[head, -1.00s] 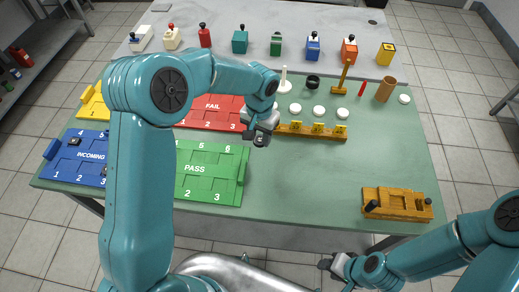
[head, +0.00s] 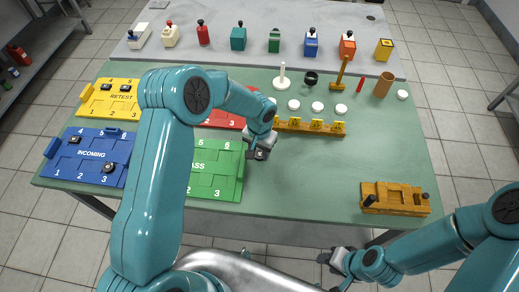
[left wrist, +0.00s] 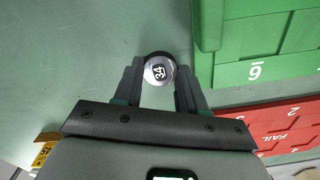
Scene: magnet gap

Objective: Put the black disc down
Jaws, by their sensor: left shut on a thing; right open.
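My left gripper (head: 259,153) is shut on the black disc (left wrist: 159,69), which has a silver face with a dark label reading 34. In the left wrist view the disc sits between the two fingertips (left wrist: 160,82). In the head view this gripper is over the green table just right of the green PASS tray (head: 228,187). The disc is mostly hidden there, and I cannot tell whether it touches the table. My right gripper (head: 336,260) is open and empty in front of the table's near edge.
Blue INCOMING (head: 62,172), yellow RETEST (head: 92,106) and red FAIL trays (head: 222,119) are at the left. A yellow-labelled wooden rack (head: 295,125) lies behind the left gripper. A wooden fixture (head: 393,205) stands at the right. The middle-right tabletop is clear.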

